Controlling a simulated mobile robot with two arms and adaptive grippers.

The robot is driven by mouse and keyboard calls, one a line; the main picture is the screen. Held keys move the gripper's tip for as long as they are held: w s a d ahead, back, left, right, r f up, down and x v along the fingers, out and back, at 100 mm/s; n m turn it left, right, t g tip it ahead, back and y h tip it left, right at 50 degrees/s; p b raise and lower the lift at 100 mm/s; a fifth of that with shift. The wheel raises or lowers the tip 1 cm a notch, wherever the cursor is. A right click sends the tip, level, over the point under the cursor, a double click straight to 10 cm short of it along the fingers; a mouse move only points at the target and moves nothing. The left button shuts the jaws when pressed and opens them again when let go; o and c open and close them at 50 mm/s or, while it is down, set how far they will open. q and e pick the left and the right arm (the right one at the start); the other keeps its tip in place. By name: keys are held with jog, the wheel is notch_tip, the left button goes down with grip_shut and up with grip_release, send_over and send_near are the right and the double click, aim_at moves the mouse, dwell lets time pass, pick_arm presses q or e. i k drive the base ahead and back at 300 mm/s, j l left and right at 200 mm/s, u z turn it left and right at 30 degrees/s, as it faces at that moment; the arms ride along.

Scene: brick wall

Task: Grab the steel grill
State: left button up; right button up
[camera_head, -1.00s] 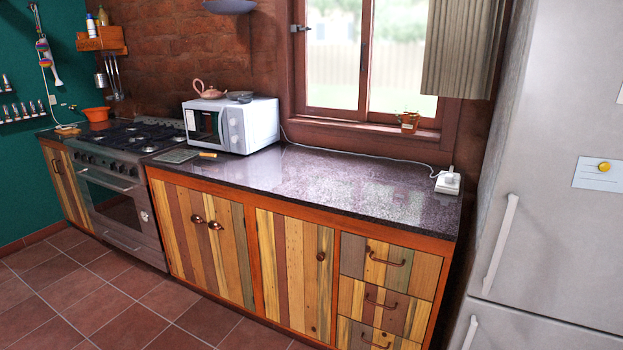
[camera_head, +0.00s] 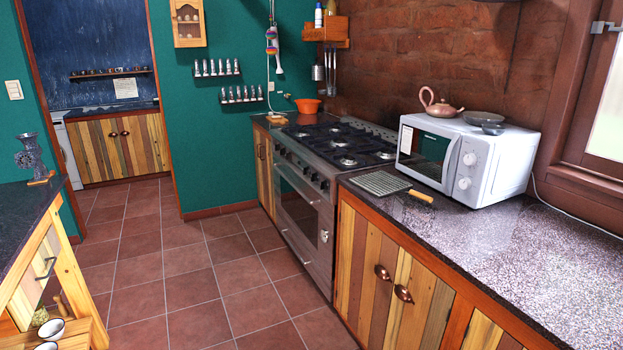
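A flat steel grill (camera_head: 381,183) with a ridged grey surface lies on the dark stone counter (camera_head: 480,236), just right of the stove and in front of the white microwave. A short wooden handle (camera_head: 421,196) sticks out from its right side toward the counter's front edge. Nothing covers the grill. Neither of my grippers shows in the head view.
The white microwave (camera_head: 466,158) stands close behind the grill, with a pink teapot (camera_head: 438,104) and dishes on top. The stove (camera_head: 318,180) adjoins on the left. The tiled floor (camera_head: 220,270) is clear between the counter and a wooden table (camera_head: 30,240) at left.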

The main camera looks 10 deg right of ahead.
aim_at(380, 184)
jog(key=i+j+z, duration=0.1)
jog(key=i, duration=0.25)
jog(key=i+j+z, duration=0.15)
jog(key=i, duration=0.25)
jog(key=i+j+z, duration=0.1)
jog(key=i, duration=0.25)
jog(key=j, duration=0.1)
